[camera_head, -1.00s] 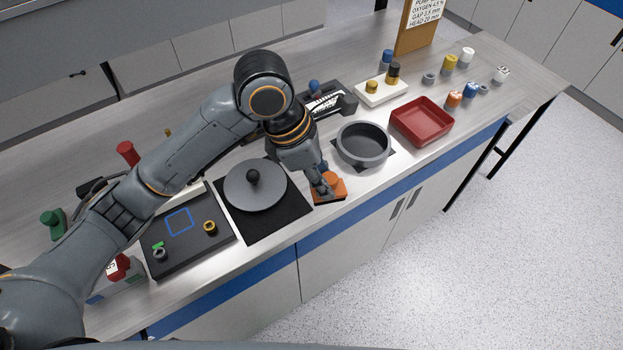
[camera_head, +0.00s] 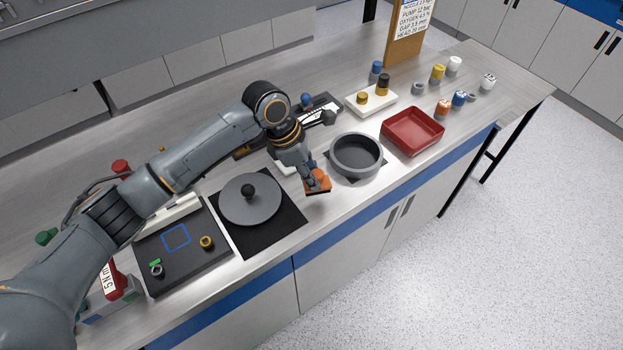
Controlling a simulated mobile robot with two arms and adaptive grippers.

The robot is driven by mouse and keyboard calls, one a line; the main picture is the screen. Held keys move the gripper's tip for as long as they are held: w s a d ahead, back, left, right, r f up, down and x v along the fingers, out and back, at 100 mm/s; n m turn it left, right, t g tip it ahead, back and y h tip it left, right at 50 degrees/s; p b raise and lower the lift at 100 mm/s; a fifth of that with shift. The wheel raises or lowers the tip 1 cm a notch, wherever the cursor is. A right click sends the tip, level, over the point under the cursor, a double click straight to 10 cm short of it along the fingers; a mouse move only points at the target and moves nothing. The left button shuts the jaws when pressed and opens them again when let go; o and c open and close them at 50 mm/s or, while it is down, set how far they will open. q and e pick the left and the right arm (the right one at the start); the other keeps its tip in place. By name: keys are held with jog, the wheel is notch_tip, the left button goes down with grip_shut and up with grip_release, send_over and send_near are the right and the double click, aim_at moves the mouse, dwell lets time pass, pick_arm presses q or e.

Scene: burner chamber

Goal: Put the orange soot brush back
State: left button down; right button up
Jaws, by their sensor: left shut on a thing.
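The orange soot brush (camera_head: 318,183) is near the front of the bench, between the grey round lid and the grey ring-shaped pan. My left gripper (camera_head: 312,176) is shut on the brush from above and partly hides it. The brush looks slightly tilted; I cannot tell how far it is above the bench. My right gripper is not in the head view.
A grey lid with a black knob (camera_head: 249,201) lies on a black mat left of the brush. A grey round pan (camera_head: 357,155) and a red tray (camera_head: 412,133) stand to the right. Several small coloured caps (camera_head: 443,107) stand at the far right.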

pick_arm(q)
jog(key=f, duration=0.1)
jog(key=f+p, duration=0.1)
jog(key=f, duration=0.1)
jog(key=shift+w+a, duration=0.1)
jog(key=shift+w, duration=0.15)
jog(key=shift+f, duration=0.3)
jog(key=shift+f, duration=0.1)
jog(key=c, duration=1)
grip_release()
jog(key=shift+c, duration=0.2)
